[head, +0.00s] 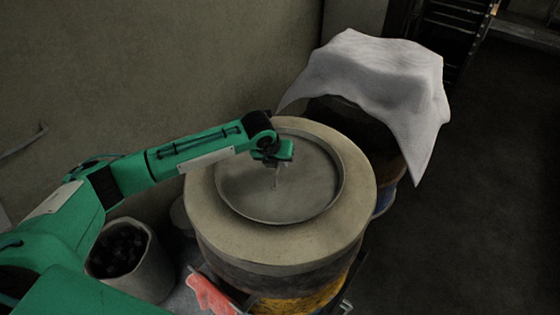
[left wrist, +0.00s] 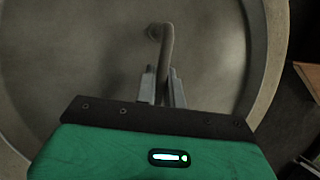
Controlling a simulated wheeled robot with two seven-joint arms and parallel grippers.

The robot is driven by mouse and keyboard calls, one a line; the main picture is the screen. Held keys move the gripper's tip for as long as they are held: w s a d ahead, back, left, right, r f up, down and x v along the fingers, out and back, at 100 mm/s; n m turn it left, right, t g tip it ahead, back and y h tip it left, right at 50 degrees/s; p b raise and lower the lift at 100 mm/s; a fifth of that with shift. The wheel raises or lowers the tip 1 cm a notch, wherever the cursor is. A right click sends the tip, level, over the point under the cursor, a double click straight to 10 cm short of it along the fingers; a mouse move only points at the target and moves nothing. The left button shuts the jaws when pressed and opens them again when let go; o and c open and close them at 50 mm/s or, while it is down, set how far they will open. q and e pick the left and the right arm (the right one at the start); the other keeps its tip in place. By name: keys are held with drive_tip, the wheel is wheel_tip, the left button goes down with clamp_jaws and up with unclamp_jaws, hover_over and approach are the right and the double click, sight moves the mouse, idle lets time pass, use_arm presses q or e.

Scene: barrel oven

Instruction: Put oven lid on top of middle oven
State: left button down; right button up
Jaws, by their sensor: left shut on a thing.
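The oven lid (head: 300,193) is a round grey metal disc with a raised rim and a handle in the middle. It lies on the pale top ring of the middle oven (head: 225,230), over its opening. My left gripper (head: 275,180) is above the lid's centre. In the left wrist view, the fingers of my left gripper (left wrist: 163,85) are shut on the curved lid handle (left wrist: 168,48). The lid (left wrist: 75,60) fills much of that view, with the oven's ring (left wrist: 275,60) around it. My right gripper is not in view.
Another barrel oven (head: 360,125) draped with a white cloth (head: 385,75) stands behind to the right. A bucket of dark lumps (head: 150,262) and a red glove-like item (head: 210,296) are at the lower left. A wall (head: 150,60) runs along the left. The floor at right is clear.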

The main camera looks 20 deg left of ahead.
use_arm(q)
drive_tip(key=c, duration=1.5)
unclamp_jaws()
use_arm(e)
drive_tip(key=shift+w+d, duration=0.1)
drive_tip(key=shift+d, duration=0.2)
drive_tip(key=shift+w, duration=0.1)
